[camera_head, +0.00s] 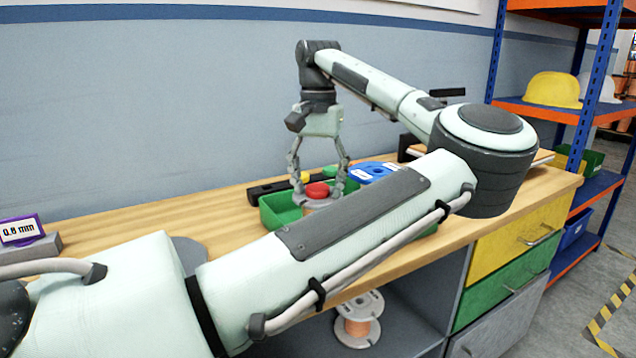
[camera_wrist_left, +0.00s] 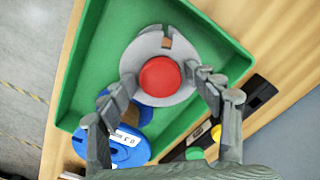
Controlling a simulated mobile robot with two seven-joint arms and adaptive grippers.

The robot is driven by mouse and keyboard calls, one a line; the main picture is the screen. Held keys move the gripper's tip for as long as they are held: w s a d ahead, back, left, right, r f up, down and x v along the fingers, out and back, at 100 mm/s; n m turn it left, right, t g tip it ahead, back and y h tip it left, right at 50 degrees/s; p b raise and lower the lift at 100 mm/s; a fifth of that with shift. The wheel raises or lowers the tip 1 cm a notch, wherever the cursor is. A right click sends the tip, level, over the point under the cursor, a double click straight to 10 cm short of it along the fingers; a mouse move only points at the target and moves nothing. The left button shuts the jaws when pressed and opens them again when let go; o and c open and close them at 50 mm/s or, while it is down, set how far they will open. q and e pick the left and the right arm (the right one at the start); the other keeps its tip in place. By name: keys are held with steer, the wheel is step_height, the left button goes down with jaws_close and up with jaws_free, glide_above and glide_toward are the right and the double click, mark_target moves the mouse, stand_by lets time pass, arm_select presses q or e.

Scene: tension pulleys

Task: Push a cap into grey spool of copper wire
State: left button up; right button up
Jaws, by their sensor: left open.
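A grey spool (camera_head: 311,205) stands in a green tray (camera_head: 280,209), with a red cap (camera_head: 317,190) over its centre. In the left wrist view the spool's notched grey flange (camera_wrist_left: 152,46) surrounds the round red cap (camera_wrist_left: 160,76). I cannot tell how deep the cap sits, and the copper wire is mostly hidden. My left gripper (camera_head: 319,188) points down over the spool. Its fingers are open, one on each side of the flange, in the left wrist view (camera_wrist_left: 165,85); contact is unclear. My right gripper is not in view.
A blue spool (camera_head: 376,168) is beside the grey one, labelled in the wrist view (camera_wrist_left: 125,150). A black holder (camera_head: 266,188) with a yellow cap (camera_wrist_left: 216,132) and a green cap (camera_wrist_left: 195,153) lies behind the tray.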

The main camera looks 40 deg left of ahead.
arm_select(q)
steer(key=shift+r, duration=0.1)
step_height(320, 180, up, 12)
stand_by(0.4)
stand_by(0.4)
